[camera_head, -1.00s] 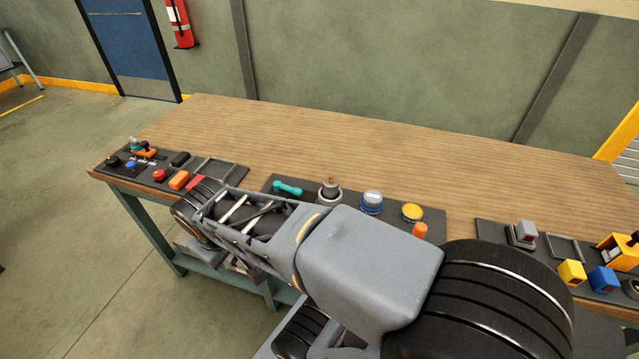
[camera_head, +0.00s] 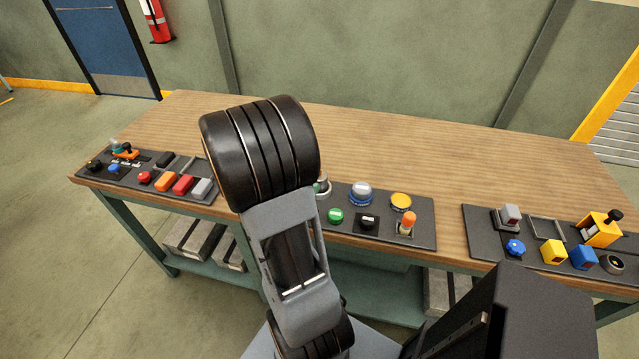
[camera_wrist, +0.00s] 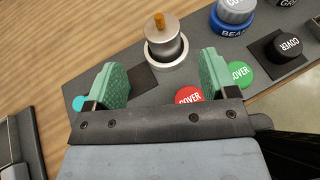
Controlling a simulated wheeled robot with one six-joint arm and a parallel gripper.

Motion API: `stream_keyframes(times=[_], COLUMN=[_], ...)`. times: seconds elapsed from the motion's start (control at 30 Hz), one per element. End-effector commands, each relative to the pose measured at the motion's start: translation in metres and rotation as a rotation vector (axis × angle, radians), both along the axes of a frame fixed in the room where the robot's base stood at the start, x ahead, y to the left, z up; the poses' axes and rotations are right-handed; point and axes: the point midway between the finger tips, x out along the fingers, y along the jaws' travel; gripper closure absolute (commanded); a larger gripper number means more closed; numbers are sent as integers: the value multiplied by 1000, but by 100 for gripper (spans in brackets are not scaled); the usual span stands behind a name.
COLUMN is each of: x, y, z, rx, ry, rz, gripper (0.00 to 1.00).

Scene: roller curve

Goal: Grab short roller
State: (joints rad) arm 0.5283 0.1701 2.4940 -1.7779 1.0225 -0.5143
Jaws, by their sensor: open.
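In the wrist view, a short silver cylinder (camera_wrist: 163,46) with an orange-brown pin on top stands upright in a pale ring on the dark middle panel; it looks like the short roller, though no label shows. My gripper (camera_wrist: 163,78) is open, with green pads apart and nothing between them. The cylinder stands just beyond the fingertips, roughly centred between them; I cannot tell the height gap. In the head view the cylinder (camera_head: 322,186) is mostly hidden behind my arm, and the gripper is out of sight.
Near the fingers are a red cover button (camera_wrist: 189,95), a green cover button (camera_wrist: 239,73), a black cover button (camera_wrist: 288,44) and a blue-ringed grey cap (camera_wrist: 234,18). A teal part (camera_wrist: 79,103) is partly behind the left finger. The wooden tabletop (camera_head: 420,155) behind the panels is clear.

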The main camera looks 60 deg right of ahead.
Motion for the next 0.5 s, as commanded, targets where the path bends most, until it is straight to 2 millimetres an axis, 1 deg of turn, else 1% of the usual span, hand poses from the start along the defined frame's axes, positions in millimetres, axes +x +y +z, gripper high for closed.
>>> stream_keyframes(times=[0.03,0.2,0.3,0.5], x=[-2,-3,-4,-5], y=[-10,-33,-43,-51], z=[-4,-14,-17,-21], rx=[0,0,0,1], ry=[1,-2,-3,-4], rz=[-6,-4,-2,-2], gripper=[21,21,21,21])
